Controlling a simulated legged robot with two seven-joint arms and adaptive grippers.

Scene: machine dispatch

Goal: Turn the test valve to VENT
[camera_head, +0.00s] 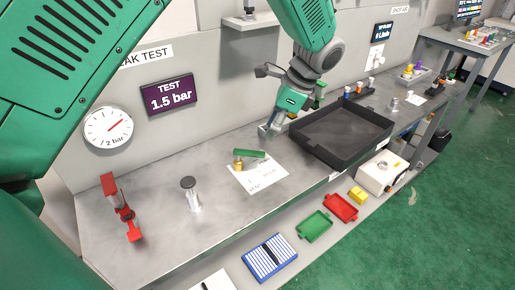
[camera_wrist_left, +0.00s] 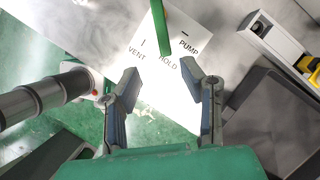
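The test valve has a green bar handle (camera_head: 250,154) and a brass body (camera_head: 238,165). It stands on a white label card (camera_head: 262,180) on the grey bench. In the left wrist view the handle (camera_wrist_left: 176,28) points at HOLD, between the VENT and PUMP markings on the card (camera_wrist_left: 150,75). My left gripper (camera_head: 270,126) is beside the card's far right side in the head view, apart from the handle. In the left wrist view its two fingers (camera_wrist_left: 163,78) are spread and empty, short of the handle's end. My right gripper is not in view.
A black tray (camera_head: 306,147) lies right of the card. A red clamp (camera_head: 122,208) and a metal post (camera_head: 192,196) stand to the left. A dial gauge (camera_head: 107,128) and a screen reading TEST 1.5 bar (camera_head: 169,94) are on the back panel. Coloured trays (camera_head: 314,226) sit on the lower shelf.

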